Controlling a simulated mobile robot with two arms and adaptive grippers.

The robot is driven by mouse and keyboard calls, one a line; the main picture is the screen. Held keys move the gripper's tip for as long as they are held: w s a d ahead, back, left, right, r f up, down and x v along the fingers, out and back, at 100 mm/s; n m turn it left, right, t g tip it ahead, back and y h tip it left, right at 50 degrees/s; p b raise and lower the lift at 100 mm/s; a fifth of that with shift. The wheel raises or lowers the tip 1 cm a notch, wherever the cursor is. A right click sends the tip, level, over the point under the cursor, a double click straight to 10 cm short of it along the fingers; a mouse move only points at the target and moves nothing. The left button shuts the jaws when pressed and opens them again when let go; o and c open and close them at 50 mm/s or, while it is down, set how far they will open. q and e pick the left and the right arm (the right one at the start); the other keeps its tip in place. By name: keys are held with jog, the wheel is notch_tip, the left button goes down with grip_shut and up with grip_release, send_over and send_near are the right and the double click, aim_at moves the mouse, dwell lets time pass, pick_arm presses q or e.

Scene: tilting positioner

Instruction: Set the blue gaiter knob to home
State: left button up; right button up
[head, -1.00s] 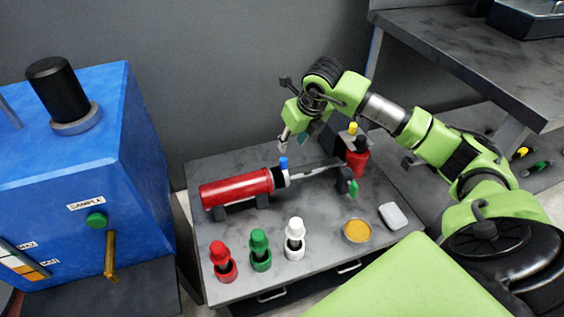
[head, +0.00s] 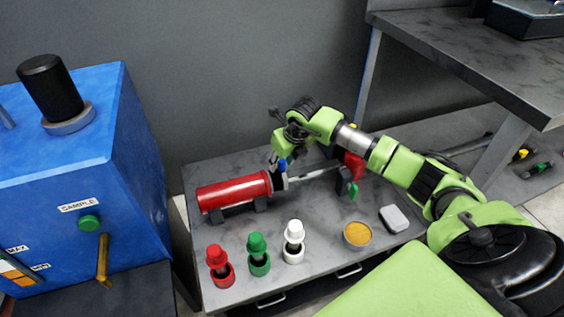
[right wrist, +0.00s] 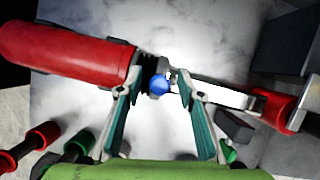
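The blue knob (head: 283,164) is at the right end of a red cylinder (head: 233,192), which lies on the grey table. In the right wrist view the blue knob (right wrist: 160,84) is near the middle, beside a black ribbed part and a pale bar. My right gripper (head: 279,160) is over the knob and partly hides it in the head view. In the right wrist view its two fingers (right wrist: 160,80) are apart, one on each side of the knob, with gaps visible. My left gripper is not in view.
Red (head: 218,261), green (head: 258,250) and white (head: 293,240) knobs stand along the table front. A yellow-topped dish (head: 357,234) and a grey block (head: 394,218) are to their right. A blue machine (head: 70,180) stands left. A red part (head: 354,166) is right of the bar.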

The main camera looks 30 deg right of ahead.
grip_shut()
jog(key=s+d, duration=0.1)
jog(key=d, duration=0.5)
jog(key=s+d+b, duration=0.1)
jog(key=s+d, duration=0.1)
jog(key=d, duration=0.4)
jog(key=s+d, duration=0.1)
jog(key=d, duration=0.5)
jog(key=shift+s+d+b, duration=0.2)
jog(key=shift+d+b, duration=0.1)
jog(key=shift+b, duration=0.1)
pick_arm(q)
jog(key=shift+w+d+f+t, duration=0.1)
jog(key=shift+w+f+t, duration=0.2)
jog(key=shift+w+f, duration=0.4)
pick_arm(e)
jog(key=shift+s+d, duration=0.1)
jog(key=shift+d, duration=0.4)
jog(key=shift+r, duration=0.1)
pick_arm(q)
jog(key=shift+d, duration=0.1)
pick_arm(e)
grip_release()
jog(key=shift+d, duration=0.1)
jog(key=shift+s, duration=0.1)
jog(key=v, duration=0.7)
jog(key=shift+r, duration=0.4)
jog(key=shift+s, duration=0.1)
